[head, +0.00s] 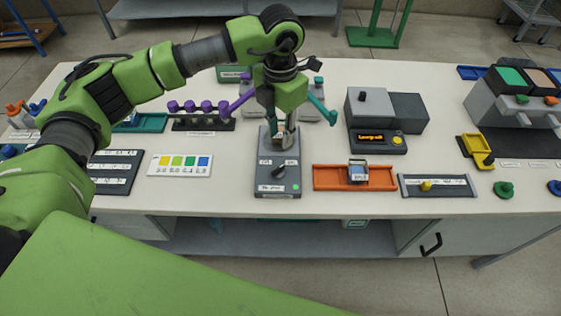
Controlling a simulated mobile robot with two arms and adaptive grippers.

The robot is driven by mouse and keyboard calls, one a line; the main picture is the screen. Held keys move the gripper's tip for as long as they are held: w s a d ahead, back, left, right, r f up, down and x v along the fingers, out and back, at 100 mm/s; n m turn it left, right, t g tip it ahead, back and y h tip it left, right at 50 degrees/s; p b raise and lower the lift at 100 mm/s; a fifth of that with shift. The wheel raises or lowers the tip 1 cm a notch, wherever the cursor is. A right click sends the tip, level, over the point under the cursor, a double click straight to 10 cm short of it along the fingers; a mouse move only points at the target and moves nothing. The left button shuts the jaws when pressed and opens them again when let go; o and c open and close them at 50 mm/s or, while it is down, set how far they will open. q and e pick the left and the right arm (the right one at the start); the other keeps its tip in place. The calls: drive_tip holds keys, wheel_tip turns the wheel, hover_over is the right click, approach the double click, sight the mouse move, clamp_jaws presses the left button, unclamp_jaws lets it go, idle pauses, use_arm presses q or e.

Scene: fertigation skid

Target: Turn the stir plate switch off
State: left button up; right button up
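The stir plate (265,187) is a grey box near the front middle of the table. A dark knob (279,172) sits on its top face between two small white labels, and a larger label is at its front edge. The label text is too small to read surely. My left gripper (283,132) points down over the back part of the stir plate, behind the knob. Its fingertips are small and partly hidden, so their opening and any contact are unclear. My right gripper is not in view.
An orange tray (327,178) with a small device is just right of the stir plate. A colour strip card (180,165) lies to its left. A dark unit with a lit display (372,137) stands behind right. A purple-topped rack (203,125) stands behind left.

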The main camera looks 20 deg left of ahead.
sight(281, 166)
use_arm(q)
wheel_tip(281, 166, down, 13)
drive_tip(key=p, duration=0.2)
drive_tip(key=shift+r+p, duration=0.2)
drive_tip(key=shift+p, duration=0.2)
drive_tip(key=shift+d, duration=0.1)
clamp_jaws()
